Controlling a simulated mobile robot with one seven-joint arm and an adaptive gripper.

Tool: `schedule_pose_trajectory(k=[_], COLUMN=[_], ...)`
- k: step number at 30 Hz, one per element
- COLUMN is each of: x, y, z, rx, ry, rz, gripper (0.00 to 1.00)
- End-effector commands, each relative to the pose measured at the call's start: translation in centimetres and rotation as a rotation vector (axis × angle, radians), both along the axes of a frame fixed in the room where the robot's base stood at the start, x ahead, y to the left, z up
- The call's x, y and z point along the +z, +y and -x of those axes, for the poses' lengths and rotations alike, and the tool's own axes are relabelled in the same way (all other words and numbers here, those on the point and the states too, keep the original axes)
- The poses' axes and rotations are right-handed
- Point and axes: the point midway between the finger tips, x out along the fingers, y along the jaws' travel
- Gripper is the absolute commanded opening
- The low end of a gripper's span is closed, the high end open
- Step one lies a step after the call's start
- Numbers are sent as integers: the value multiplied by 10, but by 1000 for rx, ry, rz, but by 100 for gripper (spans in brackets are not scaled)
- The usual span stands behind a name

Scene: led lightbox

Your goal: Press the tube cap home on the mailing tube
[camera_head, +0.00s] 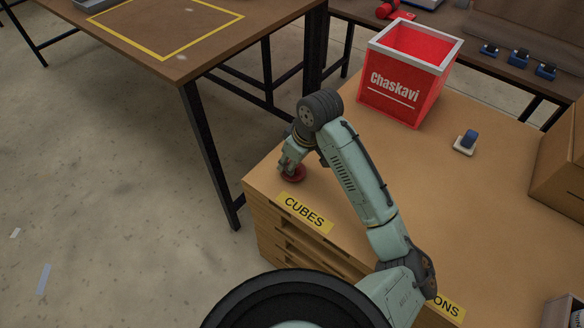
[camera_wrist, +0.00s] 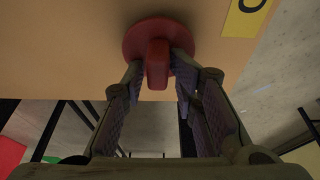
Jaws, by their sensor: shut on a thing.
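The red cap (camera_head: 293,174) is a round disc with an upright grip tab. It is at the left corner of the brown table (camera_head: 420,180), beside the CUBES label. My gripper (camera_head: 287,167) is over it, pointing down. In the wrist view the two fingers (camera_wrist: 159,68) are shut on the tab of the cap (camera_wrist: 150,35), with the disc beyond the fingertips. I cannot tell whether the disc touches the tabletop or is just above it. I cannot make out a mailing tube in either view.
A red bin (camera_head: 405,80) marked Chaskavi stands at the table's back. A blue-knobbed piece on a white base (camera_head: 465,145) lies right of my arm. A cardboard box (camera_head: 560,170) is at the right edge. Bare floor lies left, below another table (camera_head: 165,30).

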Motion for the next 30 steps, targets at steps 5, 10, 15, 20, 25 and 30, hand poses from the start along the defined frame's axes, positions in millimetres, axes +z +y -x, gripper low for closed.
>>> schedule_pose_trajectory(k=[5, 10, 15, 20, 25, 30], x=[-9, -8, 1, 16, 32, 36], y=[1, 1, 2, 2, 2, 1], z=[1, 1, 1, 1, 0, 0], rx=[0, -1, 0, 1, 1, 1], ry=[16, 13, 11, 10, 7, 6], rz=[4, 3, 3, 2, 1, 2], gripper=[0, 0, 0, 0, 0, 0])
